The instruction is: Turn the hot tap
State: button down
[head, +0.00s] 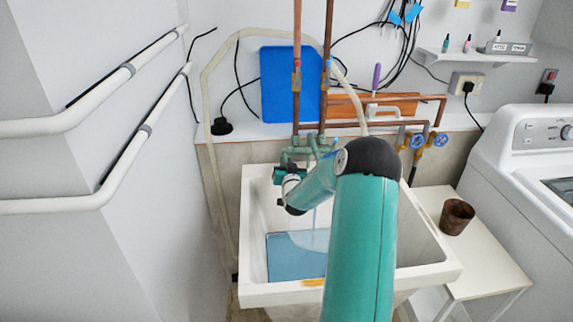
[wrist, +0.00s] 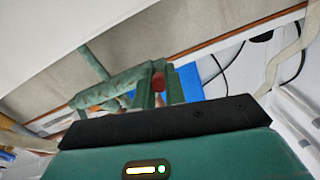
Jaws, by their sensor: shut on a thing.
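The green, weathered tap fixture (head: 298,153) stands on the wall at the back of the sink, below two copper pipes. In the wrist view its green body and spout (wrist: 100,92) lie to the left of my fingers. The hot tap's red part (wrist: 158,80) shows between the two green fingers of my gripper (wrist: 160,92), which is shut on it. In the head view my gripper (head: 279,176) is at the left end of the fixture, and my own wrist hides part of it. A thin pale stream seems to fall below the fixture.
A brown pot (head: 457,216) stands on a white bench (head: 480,262) at right, beside a washing machine (head: 530,150). A blue board (head: 277,85) leans behind the pipes. Blue-handled valves (head: 428,140) sit right. White wall pipes run at left.

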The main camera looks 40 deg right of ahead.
aim_at(284, 152)
jog(key=shift+r, duration=0.15)
notch_tip(284, 152, up, 2)
jog(key=g+y, duration=0.2)
jog(key=g, duration=0.1)
jog(key=shift+r, duration=0.15)
jog(key=g+y, duration=0.1)
jog(key=r+g, duration=0.1)
jog(key=w+r+g+y, duration=0.1)
jog(key=g, duration=0.1)
jog(key=shift+d+r+y, duration=0.15)
jog(key=shift+d+y, duration=0.1)
jog(key=shift+y, duration=0.05)
jog(key=g+y, duration=0.1)
jog(key=w+r+g+y, duration=0.1)
jog(key=shift+d+r+g, duration=0.1)
jog(key=shift+d+g, duration=0.25)
jog(key=shift+g, duration=0.05)
jog(key=shift+w+d+r+g+y, duration=0.2)
jog(key=shift+g+y, duration=0.15)
jog(key=shift+g, duration=0.2)
jog(key=shift+w+d+r+g+y, duration=0.1)
jog(key=shift+w+r+g+y, duration=0.1)
jog(key=shift+g+y, duration=0.25)
jog(key=c, duration=1.5)
grip_release()
jog(key=shift+w+f, duration=0.1)
jog(key=shift+o, duration=0.2)
